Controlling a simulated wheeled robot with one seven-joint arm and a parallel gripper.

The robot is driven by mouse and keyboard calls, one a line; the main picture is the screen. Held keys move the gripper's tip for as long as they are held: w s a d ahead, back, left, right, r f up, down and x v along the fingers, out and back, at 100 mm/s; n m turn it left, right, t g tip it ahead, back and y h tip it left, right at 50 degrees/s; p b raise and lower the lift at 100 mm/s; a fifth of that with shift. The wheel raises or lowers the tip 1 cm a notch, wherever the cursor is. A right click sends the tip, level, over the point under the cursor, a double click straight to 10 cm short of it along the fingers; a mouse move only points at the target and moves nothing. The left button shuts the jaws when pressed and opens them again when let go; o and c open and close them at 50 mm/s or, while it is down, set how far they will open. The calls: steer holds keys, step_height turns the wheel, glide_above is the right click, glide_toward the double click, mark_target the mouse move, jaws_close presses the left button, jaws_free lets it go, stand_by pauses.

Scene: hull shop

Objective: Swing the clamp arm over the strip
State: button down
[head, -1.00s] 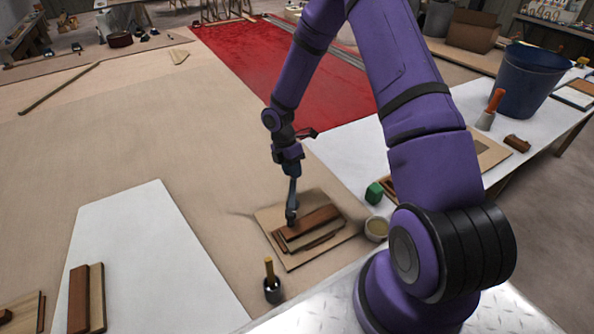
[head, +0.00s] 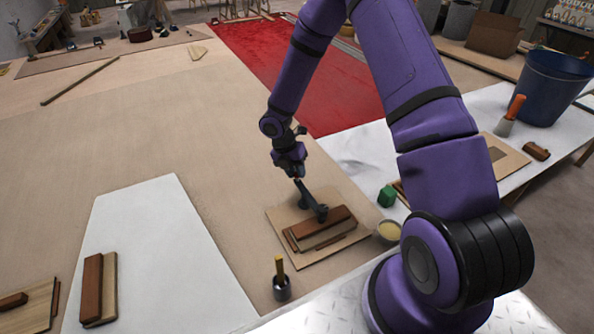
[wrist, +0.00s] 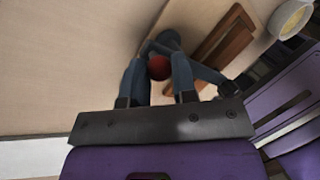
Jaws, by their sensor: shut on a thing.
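The clamp arm (head: 313,202) is a dark blue-grey bar that slants down from my gripper to the wooden stack. Its lower end overlaps the middle of the reddish-brown strip (head: 338,217) in the head view; I cannot tell if it touches. The strip lies on paler wood on a tan board (head: 283,219). My gripper (wrist: 158,78) is shut on the clamp arm's red knob (wrist: 159,67), which sits between the fingers in the wrist view. The strip also shows beyond the fingers (wrist: 232,38). The clamp's base is mostly hidden.
A dark pot with a yellow handle (head: 281,285) stands in front. Wooden blocks (head: 93,285) lie on a white sheet at left. The tan surface behind is largely clear.

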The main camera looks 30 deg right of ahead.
stand_by(0.3)
steer(key=c, duration=0.9)
jaws_free()
steer(key=shift+a+r, duration=0.1)
steer(key=v, duration=1)
steer(key=shift+w+a+r, duration=0.1)
steer(key=shift+r, duration=0.2)
steer(key=s+d+r+m+t, duration=0.15)
steer(key=s+r+m, duration=0.4)
steer(key=r, duration=0.65)
steer(key=s+r+m+t, duration=0.2)
steer(key=s+r+m, duration=0.4)
steer(key=r, duration=0.5)
steer(key=s+r+m+t+y, duration=0.1)
steer(key=s+r+m, duration=0.2)
steer(key=s+m, duration=0.2)
steer(key=s+r+m+t, duration=0.2)
steer(key=s+r+m, duration=0.2)
steer(key=s, duration=0.4)
steer(key=s+r+m+t+y, duration=0.1)
steer(key=s+r+m, duration=0.2)
steer(key=s+m, duration=0.3)
steer(key=shift+s+r+m+y, duration=0.3)
steer(key=shift+s+r, duration=0.1)
steer(key=shift+s, duration=0.1)
